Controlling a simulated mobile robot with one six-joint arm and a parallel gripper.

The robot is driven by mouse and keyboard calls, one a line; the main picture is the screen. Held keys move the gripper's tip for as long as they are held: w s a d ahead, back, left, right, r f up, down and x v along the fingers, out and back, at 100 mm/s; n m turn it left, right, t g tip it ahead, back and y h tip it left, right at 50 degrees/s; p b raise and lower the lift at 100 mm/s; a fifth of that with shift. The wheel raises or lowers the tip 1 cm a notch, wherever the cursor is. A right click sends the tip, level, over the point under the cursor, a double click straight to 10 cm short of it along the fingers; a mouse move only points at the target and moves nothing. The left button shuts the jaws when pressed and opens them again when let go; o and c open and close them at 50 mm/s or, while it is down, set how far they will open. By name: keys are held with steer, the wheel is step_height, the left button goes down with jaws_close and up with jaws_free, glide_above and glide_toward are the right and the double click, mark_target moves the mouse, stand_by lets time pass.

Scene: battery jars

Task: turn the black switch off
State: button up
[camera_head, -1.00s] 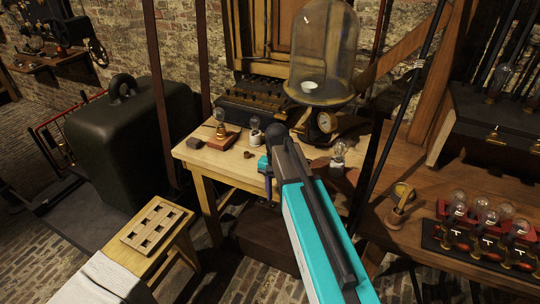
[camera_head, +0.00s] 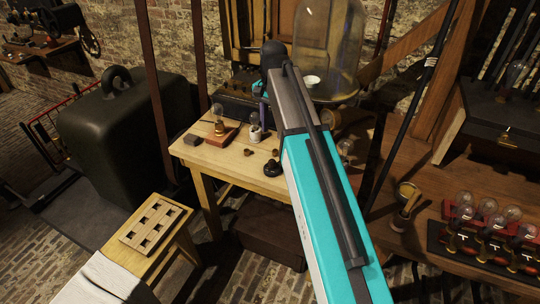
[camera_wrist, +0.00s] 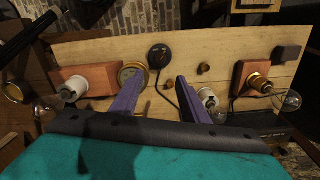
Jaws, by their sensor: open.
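The black switch (camera_head: 272,168) is a small round black piece on the front part of the wooden table. In the wrist view the black switch (camera_wrist: 160,56) lies beyond my fingertips, between their lines, with a dark cord running from it. My gripper (camera_wrist: 157,90) has two purple fingers spread apart with nothing between them. It is apart from the switch. In the head view my gripper (camera_head: 263,92) is over the back part of the table, mostly hidden by my arm. I cannot tell which way the switch is set.
A bulb on a wooden base (camera_head: 222,137), a white-socket bulb (camera_head: 255,130) and a dark block (camera_head: 193,140) stand left of the switch. A glass bell jar (camera_head: 335,45) is behind. In the wrist view a brass gauge (camera_wrist: 132,76) and another wooden base (camera_wrist: 93,78) sit left.

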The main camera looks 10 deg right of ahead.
mark_target(272, 161)
steer(key=shift+f, duration=0.15)
steer(key=shift+f+p, duration=1.3)
steer(key=shift+f, duration=5.5)
jaws_close()
